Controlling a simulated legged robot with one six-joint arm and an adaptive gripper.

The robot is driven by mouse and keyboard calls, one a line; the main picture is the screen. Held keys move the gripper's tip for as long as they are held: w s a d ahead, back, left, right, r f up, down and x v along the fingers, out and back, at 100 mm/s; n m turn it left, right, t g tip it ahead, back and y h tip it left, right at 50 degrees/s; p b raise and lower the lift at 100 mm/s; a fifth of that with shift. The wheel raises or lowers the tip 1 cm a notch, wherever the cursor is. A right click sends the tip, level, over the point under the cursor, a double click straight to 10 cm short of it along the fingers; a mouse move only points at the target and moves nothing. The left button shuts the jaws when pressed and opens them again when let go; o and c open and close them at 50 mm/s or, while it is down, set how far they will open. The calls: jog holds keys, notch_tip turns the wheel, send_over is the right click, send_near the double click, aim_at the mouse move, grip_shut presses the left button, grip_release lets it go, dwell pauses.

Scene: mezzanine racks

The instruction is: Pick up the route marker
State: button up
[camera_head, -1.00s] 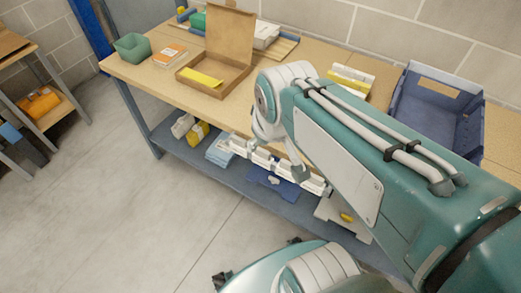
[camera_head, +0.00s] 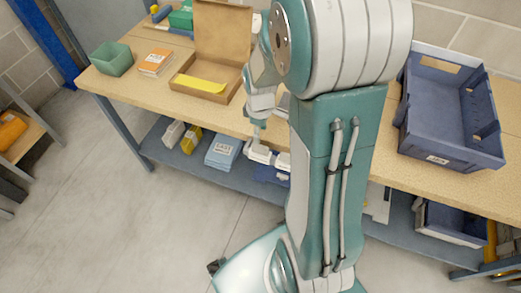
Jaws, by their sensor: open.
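No object can be identified for certain as the route marker. A flat yellow piece (camera_head: 203,85) lies in the open cardboard box (camera_head: 219,98) on the workbench; I cannot tell whether it is the marker. My gripper (camera_head: 261,119) is at the bench's front edge, to the right of the box and apart from the yellow piece. It is open, small in view and partly hidden by my own arm. Nothing shows held in it. My arm also hides the middle of the bench top.
The workbench (camera_head: 140,88) also bears a green bin (camera_head: 111,59), an orange-and-white stack (camera_head: 157,62) and a blue crate (camera_head: 450,110). The lower shelf (camera_head: 152,148) holds a blue-white stack (camera_head: 223,152), yellow and white packs, and another crate (camera_head: 450,222). The floor (camera_head: 120,220) at left is clear.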

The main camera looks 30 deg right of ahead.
aim_at(260, 146)
jog(key=f, duration=0.3)
jog(key=shift+a, duration=0.2)
jog(key=f, duration=0.5)
jog(key=shift+d, duration=0.25)
jog(key=shift+c, duration=0.3)
jog(key=shift+a, duration=0.1)
grip_shut()
